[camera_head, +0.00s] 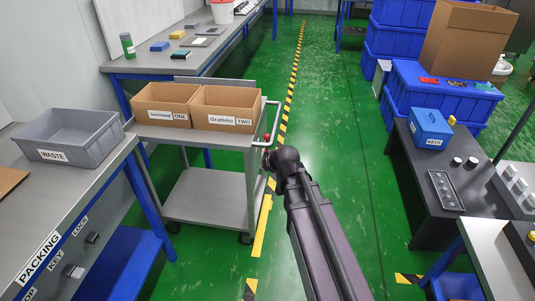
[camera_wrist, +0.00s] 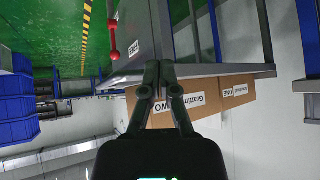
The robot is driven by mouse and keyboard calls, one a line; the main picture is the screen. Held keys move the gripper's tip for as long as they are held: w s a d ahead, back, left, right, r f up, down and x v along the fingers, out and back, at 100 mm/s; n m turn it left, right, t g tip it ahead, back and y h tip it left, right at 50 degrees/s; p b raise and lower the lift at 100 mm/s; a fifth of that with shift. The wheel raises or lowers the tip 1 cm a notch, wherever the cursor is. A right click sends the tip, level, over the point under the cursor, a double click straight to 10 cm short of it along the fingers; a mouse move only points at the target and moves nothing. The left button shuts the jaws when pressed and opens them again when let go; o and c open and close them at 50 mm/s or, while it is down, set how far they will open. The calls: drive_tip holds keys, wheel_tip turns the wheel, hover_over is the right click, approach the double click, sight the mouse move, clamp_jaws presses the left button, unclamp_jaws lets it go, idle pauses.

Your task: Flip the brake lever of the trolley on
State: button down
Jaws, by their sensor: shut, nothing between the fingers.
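The grey trolley (camera_head: 205,200) stands beside the left-hand benches and carries two cardboard boxes. Its red brake lever (camera_wrist: 113,38), with a round red knob, shows in the wrist view, left of and beyond my fingertips, next to a small white label. In the head view only a small red spot of the lever (camera_head: 267,137) shows near the trolley's right handle. My gripper (camera_wrist: 159,78) is shut and empty, apart from the lever. In the head view my wrist is at the trolley's right side and the fingers are hard to make out.
Box ONE (camera_head: 165,104) and box TWO (camera_head: 226,108) sit on the trolley top. A grey WASTE bin (camera_head: 70,137) stands on the packing bench at left. A dark table (camera_head: 440,185) with a blue KEYS box (camera_head: 430,127) is at right. Green floor lies clear between them.

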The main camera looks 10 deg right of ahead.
sight(267, 139)
drive_tip(key=w+d+f+m+t+h+b, duration=0.1)
drive_tip(key=w+f+t+b, duration=0.5)
drive_tip(key=b, duration=0.9)
drive_tip(key=w+d+f+m+t+h+b, duration=0.2)
drive_tip(key=w+f+t+h+b, duration=0.2)
drive_tip(key=b, duration=1.1)
drive_tip(key=w+f+t, duration=0.2)
drive_tip(key=w+f, duration=0.2)
drive_tip(key=shift+d+f+m, duration=0.15)
drive_tip(key=shift+d+m, duration=0.15)
drive_tip(key=shift+d, duration=0.05)
drive_tip(key=shift+w, duration=0.15)
drive_tip(key=p+x, duration=0.2)
drive_tip(key=x, duration=1.1)
drive_tip(key=shift+w+d+p, duration=0.15)
drive_tip(key=shift+w+p, duration=0.15)
drive_tip(key=shift+p, duration=0.05)
